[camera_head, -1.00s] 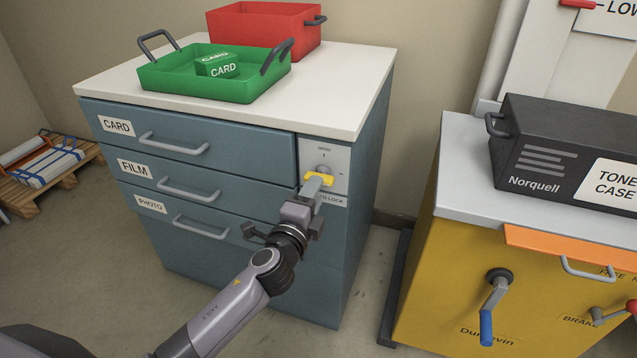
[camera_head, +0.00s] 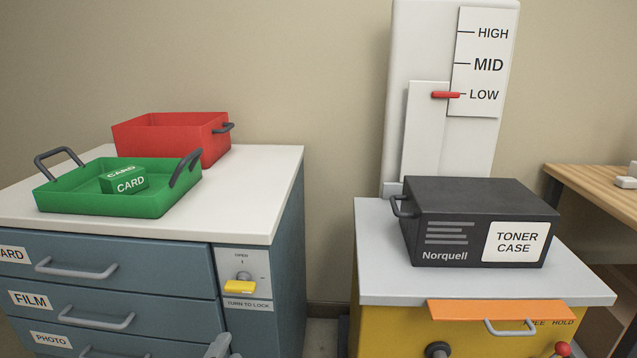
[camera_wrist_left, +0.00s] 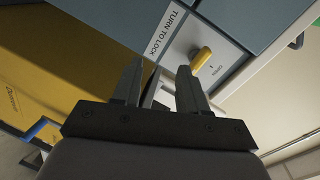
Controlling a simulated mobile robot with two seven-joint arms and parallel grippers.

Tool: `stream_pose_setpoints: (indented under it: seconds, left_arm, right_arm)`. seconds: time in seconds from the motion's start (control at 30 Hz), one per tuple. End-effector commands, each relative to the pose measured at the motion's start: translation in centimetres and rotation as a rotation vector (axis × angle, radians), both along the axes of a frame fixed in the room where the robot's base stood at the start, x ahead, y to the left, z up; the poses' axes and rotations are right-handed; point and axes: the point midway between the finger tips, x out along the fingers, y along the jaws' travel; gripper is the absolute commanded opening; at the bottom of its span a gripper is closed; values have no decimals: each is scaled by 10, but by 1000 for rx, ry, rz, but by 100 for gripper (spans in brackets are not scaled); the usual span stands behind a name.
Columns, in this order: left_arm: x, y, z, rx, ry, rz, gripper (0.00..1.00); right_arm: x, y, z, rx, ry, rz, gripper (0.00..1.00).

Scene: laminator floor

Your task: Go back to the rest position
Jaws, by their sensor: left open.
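My left gripper (camera_wrist_left: 160,66) is open and empty in the left wrist view, its two fingers apart. Only a small grey part of it (camera_head: 218,347) shows at the bottom edge of the head view, below the lock panel. The yellow lock knob (camera_head: 240,287) sits crosswise on the panel, above the "TURN TO LOCK" label. The knob also shows in the left wrist view (camera_wrist_left: 201,54), beyond the fingertips and apart from them. My right gripper is not in view.
The blue cabinet's three drawers (camera_head: 110,269) look shut. On it stand a green tray (camera_head: 100,202) with a green card box (camera_head: 124,181) and a red bin (camera_head: 178,138). A yellow machine (camera_head: 390,328) carrying a black toner case (camera_head: 440,225) stands to the right, across a narrow gap.

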Motion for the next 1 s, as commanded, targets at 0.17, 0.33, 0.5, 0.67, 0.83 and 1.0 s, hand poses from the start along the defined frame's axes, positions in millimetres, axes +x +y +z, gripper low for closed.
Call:
stream_pose_setpoints:
  seconds: [0.17, 0.33, 0.5, 0.67, 0.83, 1.0]
  left_arm:
    - [-75, 5, -60, -413, 228, 81, 43]
    - [-139, 7, -93, -756, 401, 188, 43]
    - [-193, 6, -109, -1032, 532, 300, 43]
    - [-210, 7, -85, -1129, 567, 342, 43]
    - [-211, 9, -54, -1118, 562, 345, 43]
    - [-213, 12, -17, -1108, 555, 348, 43]
  right_arm:
    - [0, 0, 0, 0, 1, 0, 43]
    - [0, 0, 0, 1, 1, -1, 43]
    - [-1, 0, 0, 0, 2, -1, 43]
    - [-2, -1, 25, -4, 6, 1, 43]
    - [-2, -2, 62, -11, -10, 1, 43]
    - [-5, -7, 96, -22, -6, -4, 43]
